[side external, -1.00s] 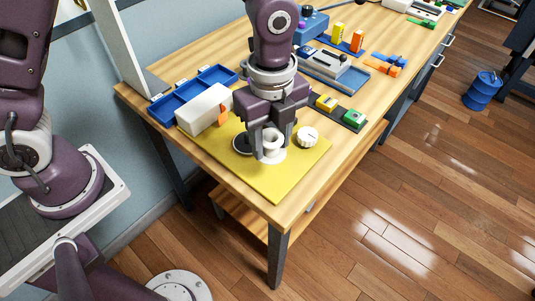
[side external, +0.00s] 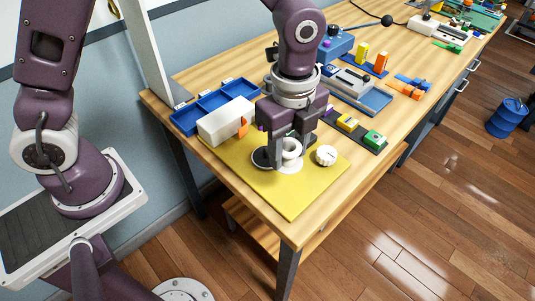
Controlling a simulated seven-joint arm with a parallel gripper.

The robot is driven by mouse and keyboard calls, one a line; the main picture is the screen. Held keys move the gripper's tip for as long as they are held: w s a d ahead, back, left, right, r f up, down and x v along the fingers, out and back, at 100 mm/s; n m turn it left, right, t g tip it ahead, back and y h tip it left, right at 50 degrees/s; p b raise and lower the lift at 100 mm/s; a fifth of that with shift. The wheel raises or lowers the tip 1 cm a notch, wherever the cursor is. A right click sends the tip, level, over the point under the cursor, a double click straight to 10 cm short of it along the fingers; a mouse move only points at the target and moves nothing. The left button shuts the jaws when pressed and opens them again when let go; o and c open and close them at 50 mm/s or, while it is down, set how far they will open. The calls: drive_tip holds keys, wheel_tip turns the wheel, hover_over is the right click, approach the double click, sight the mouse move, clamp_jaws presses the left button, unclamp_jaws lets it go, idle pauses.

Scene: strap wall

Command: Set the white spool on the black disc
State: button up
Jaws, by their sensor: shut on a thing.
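The white spool (side external: 291,148) is upright between the fingers of my gripper (side external: 288,152), which is shut on it. The spool appears to be a little above a white disc (side external: 290,167) on the yellow mat; the gap is hard to judge. The black disc (side external: 261,158) lies flat on the mat just left of the spool, partly hidden by a finger. No object shows on its visible part.
A white ribbed knob (side external: 326,155) stands close on the right of the spool. A white box (side external: 225,121) with an orange piece and a blue tray (side external: 213,106) are behind left. The yellow mat (side external: 292,199) is clear in front.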

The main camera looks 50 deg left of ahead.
drive_tip(key=w+a+r+n, duration=0.35)
drive_tip(key=a+n, duration=0.55)
drive_tip(key=n, duration=0.7)
drive_tip(key=f, duration=0.9)
drive_tip(key=shift+a+f, duration=0.15)
drive_tip(key=shift+a, duration=0.1)
drive_tip(key=shift+f, duration=0.15)
drive_tip(key=shift+f, duration=0.1)
drive_tip(key=shift+f, duration=0.5)
drive_tip(key=o, duration=1.4)
drive_tip(key=shift+c, duration=0.2)
